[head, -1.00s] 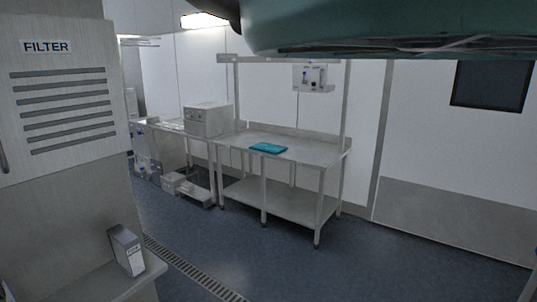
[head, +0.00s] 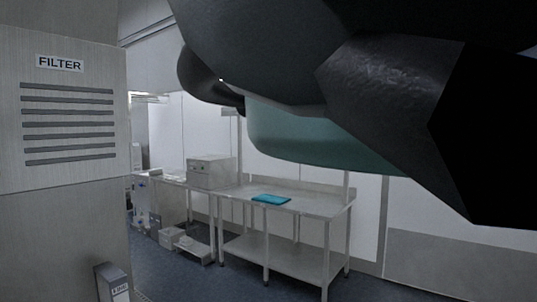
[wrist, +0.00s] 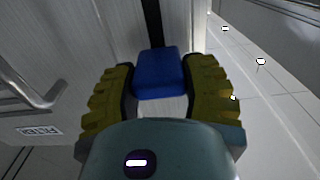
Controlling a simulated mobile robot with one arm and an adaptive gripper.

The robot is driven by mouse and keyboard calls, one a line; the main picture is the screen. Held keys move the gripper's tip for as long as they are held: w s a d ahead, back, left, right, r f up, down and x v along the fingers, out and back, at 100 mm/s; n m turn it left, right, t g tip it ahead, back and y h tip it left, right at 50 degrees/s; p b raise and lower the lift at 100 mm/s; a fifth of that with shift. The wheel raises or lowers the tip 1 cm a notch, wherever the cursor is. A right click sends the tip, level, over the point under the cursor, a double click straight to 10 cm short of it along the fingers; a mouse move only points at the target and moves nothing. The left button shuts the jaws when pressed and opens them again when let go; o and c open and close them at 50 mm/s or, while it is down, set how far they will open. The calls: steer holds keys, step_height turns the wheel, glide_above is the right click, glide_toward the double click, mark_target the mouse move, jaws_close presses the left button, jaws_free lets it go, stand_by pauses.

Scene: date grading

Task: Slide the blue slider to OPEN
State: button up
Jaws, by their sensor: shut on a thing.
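The blue slider (wrist: 158,76) shows in the wrist view as a block on a dark vertical slot in a pale metal panel. My gripper (wrist: 157,68) has its two yellow ridged fingers on either side of the slider and is shut on it. The dark slot continues above the slider. No OPEN marking can be read in the wrist view. In the head view the slider and gripper are not visible; my arm covers the upper right.
A cabinet with a FILTER label (head: 60,64) and slots stands at left in the head view. A metal handle (wrist: 36,92) is left of the gripper. A steel table (head: 310,203) with a blue-green item (head: 271,199) and a box (head: 211,172) stand further back.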

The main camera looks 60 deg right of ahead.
steer(key=shift+s+d+r, duration=0.1)
steer(key=shift+s+r, duration=0.05)
steer(key=shift+r, duration=0.25)
steer(key=o, duration=1.3)
steer(key=shift+f, duration=0.2)
steer(key=s, duration=0.7)
steer(key=shift+s, duration=0.2)
